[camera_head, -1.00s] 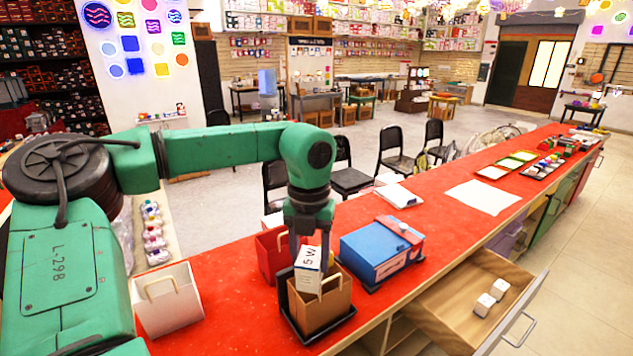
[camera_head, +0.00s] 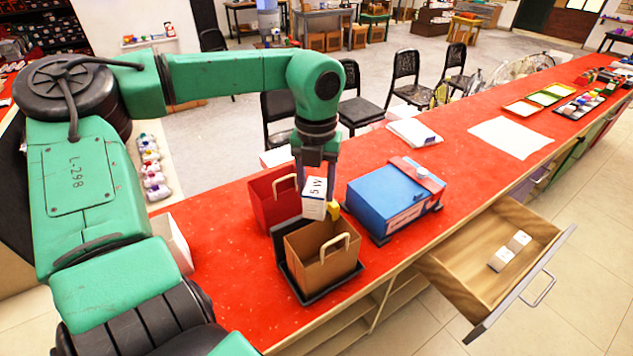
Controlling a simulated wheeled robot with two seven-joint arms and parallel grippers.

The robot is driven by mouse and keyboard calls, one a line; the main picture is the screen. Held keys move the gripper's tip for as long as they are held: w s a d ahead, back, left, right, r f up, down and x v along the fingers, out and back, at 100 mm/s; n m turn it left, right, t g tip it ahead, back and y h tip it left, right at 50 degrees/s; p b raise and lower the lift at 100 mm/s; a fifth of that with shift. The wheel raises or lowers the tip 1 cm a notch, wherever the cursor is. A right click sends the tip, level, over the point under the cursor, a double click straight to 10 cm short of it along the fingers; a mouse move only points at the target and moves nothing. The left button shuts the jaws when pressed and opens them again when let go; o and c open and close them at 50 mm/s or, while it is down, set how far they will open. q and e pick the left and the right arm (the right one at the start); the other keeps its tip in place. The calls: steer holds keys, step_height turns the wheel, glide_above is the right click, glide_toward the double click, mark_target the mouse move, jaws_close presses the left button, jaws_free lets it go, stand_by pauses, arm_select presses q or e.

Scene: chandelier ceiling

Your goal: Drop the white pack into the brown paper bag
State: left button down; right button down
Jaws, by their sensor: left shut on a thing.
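The white pack (camera_head: 314,198), marked "5W", is held upright by my left gripper (camera_head: 316,176), which points straight down. The fingers are shut on its upper part. The brown paper bag (camera_head: 325,262) stands open on a black tray (camera_head: 337,291) on the red counter. The pack hangs at the far rim of the bag, in front of the bag's back side in the picture; its lower end shows above the opening. I cannot tell whether it touches the bag. My right gripper is not in view.
A red bag (camera_head: 268,200) stands just behind left, and a white bag (camera_head: 174,243) is partly hidden by my arm. A blue box (camera_head: 393,200) sits right of the brown bag. An open drawer (camera_head: 486,288) with two white packs juts out at the right.

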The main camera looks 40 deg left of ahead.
mark_target(317, 189)
arm_select(q)
steer(key=shift+s+d+r, duration=0.1)
steer(key=shift+r, duration=0.05)
steer(key=c, duration=0.5)
jaws_free()
steer(key=shift+s+d+r, duration=0.15)
steer(key=shift+s, duration=0.05)
steer(key=o, duration=0.3)
steer(key=shift+s+d+r, duration=0.1)
steer(key=shift+s, duration=0.05)
steer(key=shift+w, duration=0.2)
steer(key=shift+w+a, duration=0.1)
steer(key=shift+a, duration=0.1)
step_height(317, 189, up, 14)
steer(key=shift+d+r+b, duration=0.1)
steer(key=shift+r+b, duration=0.1)
steer(key=shift+b, duration=0.7)
